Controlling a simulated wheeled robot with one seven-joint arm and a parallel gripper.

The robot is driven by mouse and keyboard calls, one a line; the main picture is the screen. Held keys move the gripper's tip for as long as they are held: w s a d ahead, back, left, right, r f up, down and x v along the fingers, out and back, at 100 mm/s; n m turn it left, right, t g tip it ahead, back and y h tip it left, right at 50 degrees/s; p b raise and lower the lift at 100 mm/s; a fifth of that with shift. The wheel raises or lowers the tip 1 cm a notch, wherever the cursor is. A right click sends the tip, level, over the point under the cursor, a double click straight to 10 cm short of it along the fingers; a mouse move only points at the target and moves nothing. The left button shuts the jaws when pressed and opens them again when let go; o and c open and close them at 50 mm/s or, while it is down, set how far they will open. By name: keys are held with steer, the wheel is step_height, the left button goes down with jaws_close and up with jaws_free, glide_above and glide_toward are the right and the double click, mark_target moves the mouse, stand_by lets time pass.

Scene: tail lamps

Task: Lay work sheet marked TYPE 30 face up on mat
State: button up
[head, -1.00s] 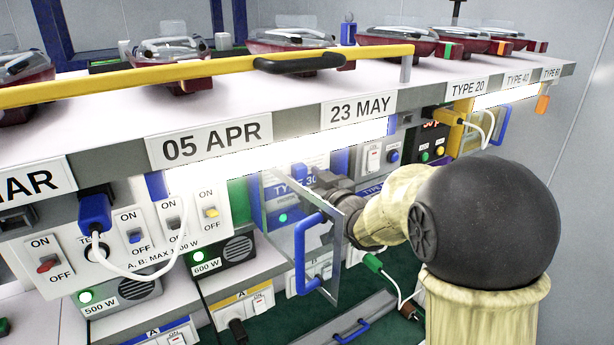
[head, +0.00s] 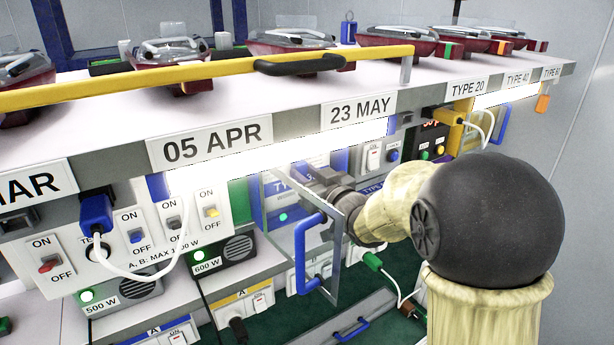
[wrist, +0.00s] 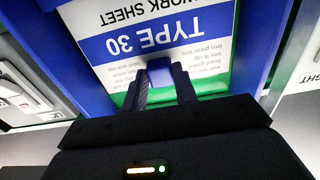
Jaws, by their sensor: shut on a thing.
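The work sheet marked TYPE 30 (wrist: 150,35) fills the upper middle of the wrist view. It is white with a blue band, and its print is upside down there. In the head view part of its blue band (head: 283,186) shows through a clear panel. My gripper (wrist: 160,76) is at the sheet's near edge, its dark fingers closed around a small blue piece that appears to be the sheet's tab. In the head view my gripper (head: 322,178) is behind the clear panel, under the bench shelf. I cannot tell which surface is the mat.
A clear door (head: 338,250) with a blue handle (head: 306,250) stands open close to my wrist. A blue frame (wrist: 75,60) and green surface surround the sheet. A lit lamp strip (head: 280,155) hangs above. A white cable (head: 390,280) lies below my arm.

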steer(key=shift+r+p, duration=0.65)
steer(key=shift+r, duration=0.45)
steer(key=o, duration=0.5)
steer(key=c, duration=0.5)
steer(key=b+v, duration=0.2)
steer(key=v, duration=2)
steer(key=shift+b, duration=0.35)
